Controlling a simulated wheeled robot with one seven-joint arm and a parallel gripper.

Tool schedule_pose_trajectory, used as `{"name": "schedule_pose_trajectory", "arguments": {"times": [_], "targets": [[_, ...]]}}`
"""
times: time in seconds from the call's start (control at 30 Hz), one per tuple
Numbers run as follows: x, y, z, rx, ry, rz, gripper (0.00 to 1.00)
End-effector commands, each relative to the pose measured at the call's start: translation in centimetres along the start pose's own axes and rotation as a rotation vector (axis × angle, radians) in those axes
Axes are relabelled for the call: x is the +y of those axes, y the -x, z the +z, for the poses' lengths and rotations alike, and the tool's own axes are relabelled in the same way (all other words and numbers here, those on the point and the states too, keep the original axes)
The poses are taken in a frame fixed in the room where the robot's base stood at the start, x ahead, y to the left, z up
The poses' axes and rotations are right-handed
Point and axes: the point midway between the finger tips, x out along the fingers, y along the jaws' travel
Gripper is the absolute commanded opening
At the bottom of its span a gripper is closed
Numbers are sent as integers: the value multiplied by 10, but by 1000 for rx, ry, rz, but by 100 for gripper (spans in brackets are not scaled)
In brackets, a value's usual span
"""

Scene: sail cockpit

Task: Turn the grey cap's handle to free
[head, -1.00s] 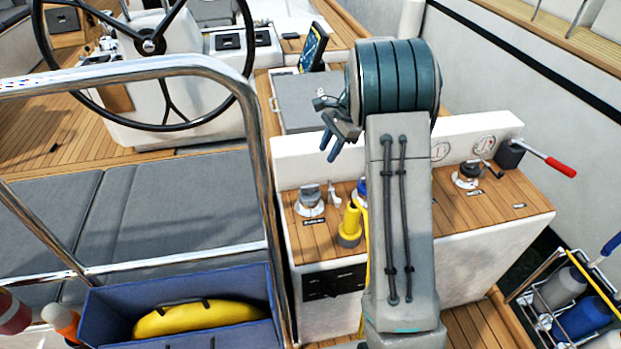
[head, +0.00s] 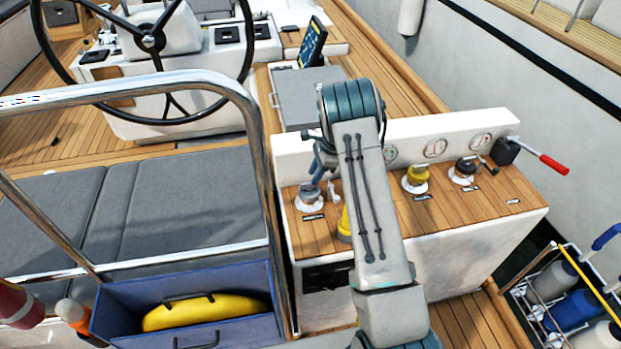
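The grey cap (head: 309,201) sits on a white round base at the left end of the wooden-topped console, with a small dark label in front of it. My gripper (head: 312,187) points down at the cap's top from above. Its fingers overlap the cap and its handle in the picture, so I cannot tell whether they touch or how wide they are apart. The handle's angle is mostly hidden.
A yellow cap (head: 417,175) and a black cap (head: 464,167) stand farther right on the console (head: 440,215). A red-handled lever (head: 553,163) sticks out at the right end. A yellow object (head: 344,226) is partly behind my arm. A steel rail (head: 262,150) stands left.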

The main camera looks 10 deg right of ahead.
Motion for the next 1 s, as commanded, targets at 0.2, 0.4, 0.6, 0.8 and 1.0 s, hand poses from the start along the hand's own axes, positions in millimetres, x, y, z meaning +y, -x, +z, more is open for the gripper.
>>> {"name": "schedule_pose_trajectory", "arguments": {"times": [0.2, 0.4, 0.6, 0.8, 1.0], "targets": [[0, -29, 0, -1, -1, 1, 32], [0, -38, 0, -1, 0, 0, 32], [0, -39, 0, -1, 0, -1, 32], [0, -39, 0, -1, 0, -1, 0], [0, -39, 0, 0, 5, 1, 0]]}}
